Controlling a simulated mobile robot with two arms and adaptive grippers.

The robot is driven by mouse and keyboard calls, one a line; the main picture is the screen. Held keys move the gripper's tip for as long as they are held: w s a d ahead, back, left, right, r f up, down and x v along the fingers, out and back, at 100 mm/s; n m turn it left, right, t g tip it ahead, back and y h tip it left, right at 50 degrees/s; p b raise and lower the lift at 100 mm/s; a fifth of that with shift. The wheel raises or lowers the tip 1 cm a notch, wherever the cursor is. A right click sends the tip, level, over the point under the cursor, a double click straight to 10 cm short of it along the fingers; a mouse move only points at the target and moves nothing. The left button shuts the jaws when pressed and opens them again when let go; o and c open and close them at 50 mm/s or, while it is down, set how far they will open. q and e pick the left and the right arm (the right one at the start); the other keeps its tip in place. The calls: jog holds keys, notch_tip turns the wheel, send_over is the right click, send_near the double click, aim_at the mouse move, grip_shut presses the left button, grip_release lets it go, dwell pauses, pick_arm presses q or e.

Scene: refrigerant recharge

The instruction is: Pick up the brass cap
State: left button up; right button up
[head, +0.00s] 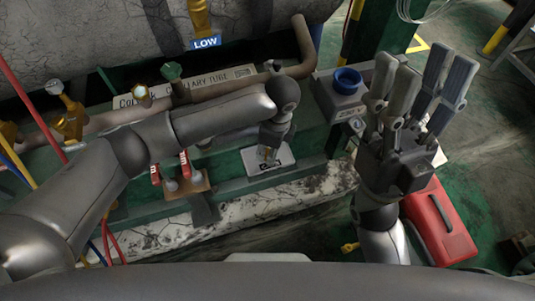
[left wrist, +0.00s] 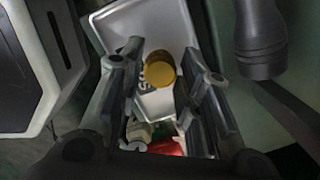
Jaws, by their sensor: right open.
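The brass cap (left wrist: 160,70) is a round, golden disc in the left wrist view. It lies over the white tray (left wrist: 122,24), between the two fingers of my left gripper (left wrist: 163,62). The fingers stand apart, with a gap on the cap's left; the cap appears close to the right finger, and I cannot tell if they touch. In the head view my left gripper (head: 267,153) points down over the same small white tray (head: 284,166), and I cannot make out the cap there. My right gripper (head: 424,88) is raised at the right, open and empty.
A box marked 230 V with a blue round top (head: 347,79) stands between my arms. A copper-coloured pipe (head: 303,45), a green-knobbed valve (head: 172,71) and a large tank (head: 120,30) lie behind my left arm. A red case (head: 440,222) is on the floor at right.

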pick_arm(q)
jog(key=shift+f, duration=0.25)
jog(key=shift+c, duration=0.5)
jog(key=c, duration=0.6)
